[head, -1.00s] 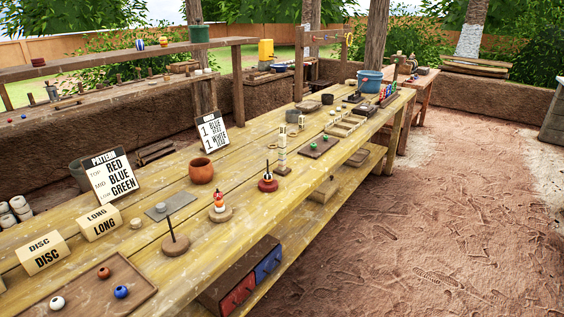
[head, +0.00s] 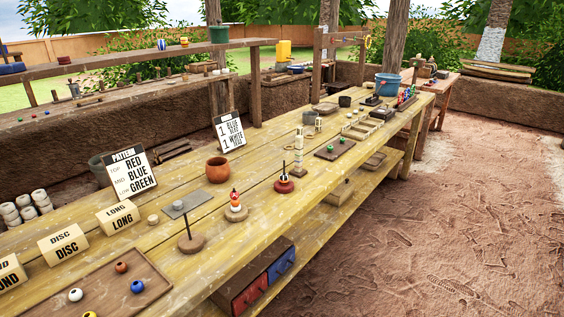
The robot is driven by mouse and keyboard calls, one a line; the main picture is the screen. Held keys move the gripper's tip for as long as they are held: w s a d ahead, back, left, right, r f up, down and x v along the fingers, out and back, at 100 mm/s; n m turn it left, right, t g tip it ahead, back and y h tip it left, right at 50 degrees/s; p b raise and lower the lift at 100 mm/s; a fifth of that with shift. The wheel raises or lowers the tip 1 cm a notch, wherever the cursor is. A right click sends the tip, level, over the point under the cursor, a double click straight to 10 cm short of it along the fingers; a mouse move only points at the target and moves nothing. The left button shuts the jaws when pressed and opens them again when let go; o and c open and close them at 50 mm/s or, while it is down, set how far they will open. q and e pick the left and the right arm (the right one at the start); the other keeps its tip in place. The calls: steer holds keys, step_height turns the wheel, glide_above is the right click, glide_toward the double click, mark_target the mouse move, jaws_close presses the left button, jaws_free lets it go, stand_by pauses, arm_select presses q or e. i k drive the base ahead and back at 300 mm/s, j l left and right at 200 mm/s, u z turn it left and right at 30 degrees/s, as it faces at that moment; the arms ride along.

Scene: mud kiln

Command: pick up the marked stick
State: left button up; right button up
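I cannot tell for sure which piece is the marked stick. A pale upright post (head: 299,150) with darker bands stands on a small base around the middle of the long wooden table (head: 262,207). Several short pale pieces (head: 358,130) lie farther along the table, too small to show any marks. A thin dark rod (head: 187,221) stands upright on a round brown base nearer to me. Neither of my grippers is in view.
A brown tray (head: 118,301) with coloured beads lies at the near left. A clay pot (head: 218,171), a pattern sign (head: 131,174) and label blocks (head: 118,217) stand on the table. Red and blue drawers (head: 262,283) sit below. The dirt floor (head: 430,225) at right is clear.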

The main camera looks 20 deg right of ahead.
mark_target(298, 172)
steer(key=l+u, duration=0.15)
steer(key=u, duration=0.2)
steer(key=i+l+u, duration=0.1)
steer(key=u, duration=0.25)
steer(key=l+u, duration=0.25)
steer(key=u, duration=0.15)
steer(key=l+u, duration=0.25)
steer(key=l, duration=0.2)
steer(key=k+l+u, duration=0.25)
steer(key=l, duration=0.5)
steer(key=k+l+u, duration=0.15)
steer(key=l, duration=0.25)
steer(key=k+l, duration=0.1)
steer(key=l, duration=0.25)
steer(key=k+l+u, duration=0.15)
steer(key=l, duration=0.6)
steer(key=k+u, duration=0.05)
